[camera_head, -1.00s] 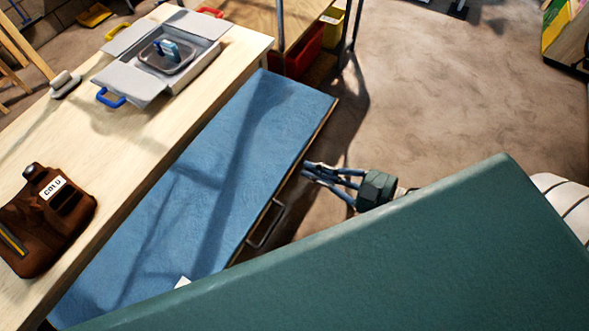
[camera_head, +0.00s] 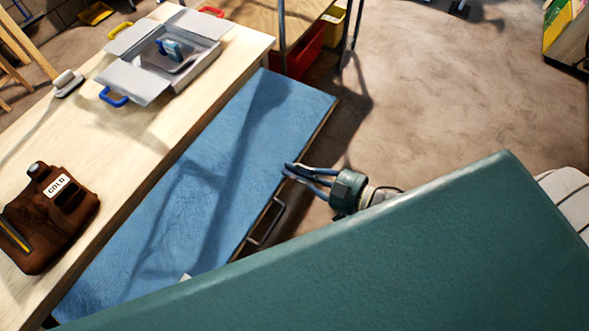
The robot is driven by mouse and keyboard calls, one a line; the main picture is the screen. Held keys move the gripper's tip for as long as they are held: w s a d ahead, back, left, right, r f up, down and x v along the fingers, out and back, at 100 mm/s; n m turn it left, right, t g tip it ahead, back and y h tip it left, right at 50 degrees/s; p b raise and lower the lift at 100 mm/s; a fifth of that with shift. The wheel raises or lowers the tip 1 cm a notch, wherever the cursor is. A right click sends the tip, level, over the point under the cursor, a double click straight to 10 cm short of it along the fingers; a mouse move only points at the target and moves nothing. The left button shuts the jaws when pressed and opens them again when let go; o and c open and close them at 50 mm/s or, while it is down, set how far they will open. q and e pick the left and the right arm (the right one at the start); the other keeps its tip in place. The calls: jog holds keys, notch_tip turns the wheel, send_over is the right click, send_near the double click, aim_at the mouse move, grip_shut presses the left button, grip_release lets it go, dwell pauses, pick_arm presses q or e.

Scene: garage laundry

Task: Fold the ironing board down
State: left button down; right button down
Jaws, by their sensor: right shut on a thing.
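The ironing board (camera_head: 215,165) has a blue cover and lies as a long flat panel beside the pale wooden table, running from bottom left toward upper middle. A metal loop (camera_head: 265,222) sits at its right long edge. My right gripper (camera_head: 287,171) reaches in from the right and is shut on the board's right edge, above the loop in the picture. Its fingertips overlap the edge. The board's legs and underside are hidden. My left gripper is out of view.
The pale wooden table (camera_head: 150,140) holds an open grey box (camera_head: 180,55) and a brown pouch (camera_head: 45,215). A shelf with a red bin (camera_head: 300,58) stands beyond the board's far end. Bare concrete floor (camera_head: 440,90) is free at the right.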

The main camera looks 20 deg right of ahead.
jog(key=shift+f+b, duration=0.65)
